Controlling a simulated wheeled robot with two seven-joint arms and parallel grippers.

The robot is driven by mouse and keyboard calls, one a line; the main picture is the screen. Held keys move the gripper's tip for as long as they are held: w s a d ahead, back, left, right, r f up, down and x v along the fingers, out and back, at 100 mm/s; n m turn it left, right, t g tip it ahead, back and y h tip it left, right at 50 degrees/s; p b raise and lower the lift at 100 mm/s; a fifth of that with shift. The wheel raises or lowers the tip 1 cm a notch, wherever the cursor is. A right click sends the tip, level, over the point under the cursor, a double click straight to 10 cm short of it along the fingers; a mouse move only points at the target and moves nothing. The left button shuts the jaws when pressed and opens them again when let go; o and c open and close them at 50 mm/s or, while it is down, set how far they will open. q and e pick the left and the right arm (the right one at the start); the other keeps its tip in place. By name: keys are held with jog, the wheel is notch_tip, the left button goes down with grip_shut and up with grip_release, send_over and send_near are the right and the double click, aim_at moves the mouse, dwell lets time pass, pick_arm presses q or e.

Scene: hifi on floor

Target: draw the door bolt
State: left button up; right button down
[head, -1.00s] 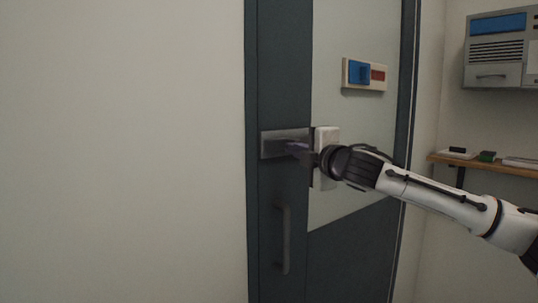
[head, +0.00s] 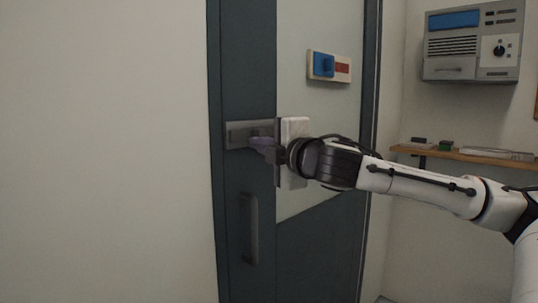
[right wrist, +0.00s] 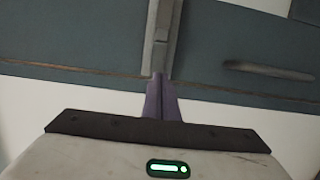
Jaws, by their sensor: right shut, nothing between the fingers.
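The door bolt (head: 238,134) is a grey metal fitting set across the left part of the dark blue-grey door (head: 300,240). In the right wrist view the bolt (right wrist: 161,35) runs up from the fingertips as a long grey bar with a recess. My right gripper (head: 256,143) is shut and empty, with its purple fingers together at the bolt. In the right wrist view the closed fingertips (right wrist: 160,80) meet the bolt's near end; I cannot tell whether they touch. The fingers and hand hide the bolt's right part in the head view. My left gripper is not in view.
A vertical door handle (head: 252,228) is below the bolt. A blue and red slider plate (head: 328,66) is above it. A wall unit (head: 470,45) and a wooden shelf (head: 470,155) with small items are at right. The left wall is bare.

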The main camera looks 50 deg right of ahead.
jog(key=shift+b+v, duration=0.55)
jog(key=shift+v, duration=1.65)
jog(key=w+a+f+g+y, duration=0.1)
jog(key=w+a+f+y, duration=0.2)
jog(key=a+f, duration=0.55)
jog(key=w+a+f+m+g+y, duration=0.1)
jog(key=w+a+f+y, duration=0.15)
jog(key=f, duration=1.05)
jog(key=w+a+f+g+y, duration=0.25)
jog(key=a+f, duration=0.45)
jog(key=f, duration=0.4)
jog(key=s+a+f+m+g+y, duration=0.1)
jog(key=s+a+f+m, duration=0.15)
jog(key=f, duration=0.55)
jog(key=s+a+f+m, duration=0.2)
jog(key=s+a+f, duration=0.2)
jog(key=f, duration=0.4)
jog(key=s+a+f+m+g, duration=0.1)
jog(key=s+a+f+m, duration=0.2)
jog(key=s+f, duration=0.5)
jog(key=s+a+f+m+g, duration=0.2)
jog(key=s+a+f+m, duration=0.1)
jog(key=s+f, duration=0.5)
jog(key=s+a, duration=0.1)
jog(key=s, duration=0.2)
jog(key=shift+a+f+h, duration=0.3)
jog(key=shift+a+f, duration=0.05)
jog(key=shift+a, duration=0.05)
jog(key=shift+s+m, duration=0.15)
jog(key=shift+m, duration=0.2)
